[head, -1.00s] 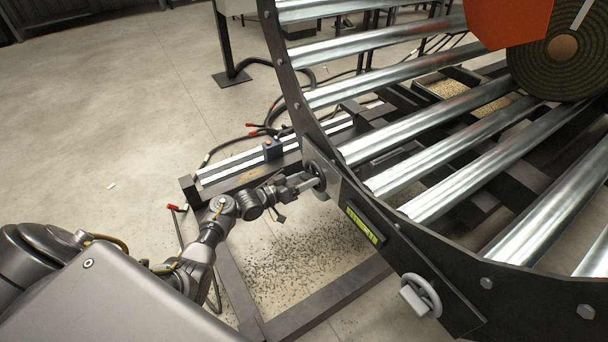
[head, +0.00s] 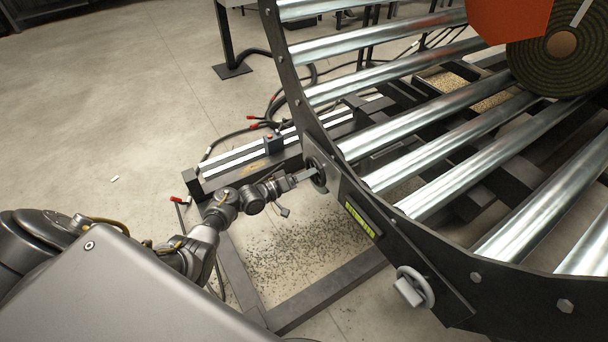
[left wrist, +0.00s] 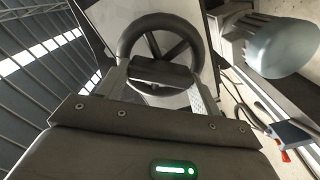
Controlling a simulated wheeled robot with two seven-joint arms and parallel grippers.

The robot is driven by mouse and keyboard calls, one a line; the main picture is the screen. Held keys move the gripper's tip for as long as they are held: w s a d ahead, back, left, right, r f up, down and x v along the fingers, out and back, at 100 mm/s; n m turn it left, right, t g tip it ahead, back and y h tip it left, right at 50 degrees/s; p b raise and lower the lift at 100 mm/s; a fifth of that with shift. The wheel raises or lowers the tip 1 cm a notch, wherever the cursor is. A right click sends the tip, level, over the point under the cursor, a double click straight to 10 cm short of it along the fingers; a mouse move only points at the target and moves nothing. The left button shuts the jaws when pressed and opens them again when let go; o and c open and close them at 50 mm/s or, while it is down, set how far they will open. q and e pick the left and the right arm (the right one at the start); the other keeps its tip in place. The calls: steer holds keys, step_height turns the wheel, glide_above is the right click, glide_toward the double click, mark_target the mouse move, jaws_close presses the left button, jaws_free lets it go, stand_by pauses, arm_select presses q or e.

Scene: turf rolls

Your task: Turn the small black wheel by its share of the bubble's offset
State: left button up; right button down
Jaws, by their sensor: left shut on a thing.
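The small black wheel (head: 317,174) sits on a grey plate at the lower left of the curved roller frame. In the left wrist view the black wheel (left wrist: 160,36) shows its ring and spokes, with a dark bar (left wrist: 161,72) across its front. My left gripper (head: 303,176) reaches it from the left. In the left wrist view my left gripper (left wrist: 160,90) has one finger on each side of the bar and is shut on it. The yellow-green bubble level (head: 361,221) is right of the wheel; its bubble is too small to read. My right gripper is out of view.
A light grey handwheel (head: 414,287) with a block grip sits lower right on the frame (head: 450,300). Metal rollers (head: 420,150) fill the right. A turf roll (head: 560,50) lies at top right. Cables and a rail (head: 240,160) are behind my arm. Open floor lies left.

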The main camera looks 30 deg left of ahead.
arm_select(q)
steer(key=o, duration=1)
steer(key=shift+s+a, duration=0.1)
steer(key=p+v, duration=0.2)
steer(key=v, duration=0.8)
steer(key=shift+s+a, duration=0.2)
steer(key=shift+s, duration=0.05)
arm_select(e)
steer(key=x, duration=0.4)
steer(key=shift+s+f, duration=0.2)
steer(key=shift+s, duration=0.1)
